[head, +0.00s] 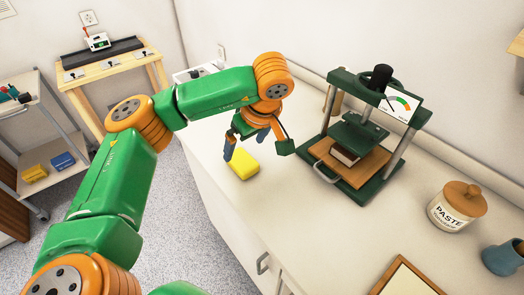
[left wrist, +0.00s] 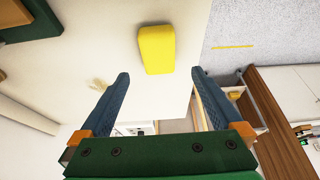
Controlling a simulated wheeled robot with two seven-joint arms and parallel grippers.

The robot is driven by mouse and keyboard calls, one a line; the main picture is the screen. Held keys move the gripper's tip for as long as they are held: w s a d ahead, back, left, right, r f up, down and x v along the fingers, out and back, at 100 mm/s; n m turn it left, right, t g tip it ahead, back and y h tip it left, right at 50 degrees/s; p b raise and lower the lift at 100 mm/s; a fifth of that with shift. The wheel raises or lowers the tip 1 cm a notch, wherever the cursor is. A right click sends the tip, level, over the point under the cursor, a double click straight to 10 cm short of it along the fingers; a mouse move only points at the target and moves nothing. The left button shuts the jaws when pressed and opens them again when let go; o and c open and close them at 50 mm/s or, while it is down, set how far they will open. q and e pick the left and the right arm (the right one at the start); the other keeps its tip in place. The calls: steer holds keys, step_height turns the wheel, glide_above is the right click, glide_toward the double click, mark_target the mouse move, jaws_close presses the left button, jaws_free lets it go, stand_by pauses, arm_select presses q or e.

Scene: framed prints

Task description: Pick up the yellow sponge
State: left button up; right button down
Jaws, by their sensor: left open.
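The yellow sponge (head: 243,165) lies on the white counter (head: 258,204) near its front edge. My left gripper (head: 245,145) is above and just behind it, with blue fingers pointing down. In the left wrist view the sponge (left wrist: 156,48) sits beyond the fingertips, between their lines and apart from both. The left gripper (left wrist: 160,74) is open and empty there. My right gripper is not in view.
A green press (head: 362,135) with a brown board stands to the right of the sponge. A paste jar (head: 455,208), a blue-grey cup (head: 503,257) and a framed board (head: 406,279) are farther right. A grey trolley (head: 49,158) and wooden bench (head: 105,68) stand left.

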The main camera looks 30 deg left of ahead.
mark_target(240, 157)
arm_select(q)
steer(key=shift+w+d+f, duration=0.1)
steer(key=shift+w+f, duration=0.2)
steer(key=shift+w, duration=0.2)
steer(key=f, duration=0.1)
steer(key=a+f+p, duration=0.2)
steer(key=shift+s+a+f, duration=0.1)
steer(key=shift+s+a, duration=0.05)
steer(key=shift+s, duration=0.1)
steer(key=shift+x, duration=1.25)
steer(key=shift+w+f, duration=0.15)
steer(key=shift+w, duration=0.15)
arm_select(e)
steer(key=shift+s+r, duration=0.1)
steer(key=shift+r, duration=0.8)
arm_select(q)
steer(key=shift+s, duration=0.15)
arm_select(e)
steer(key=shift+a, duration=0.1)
arm_select(q)
steer(key=shift+f+b, duration=0.2)
steer(key=shift+b, duration=0.1)
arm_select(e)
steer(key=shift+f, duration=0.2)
arm_select(q)
steer(key=shift+c, duration=0.2)
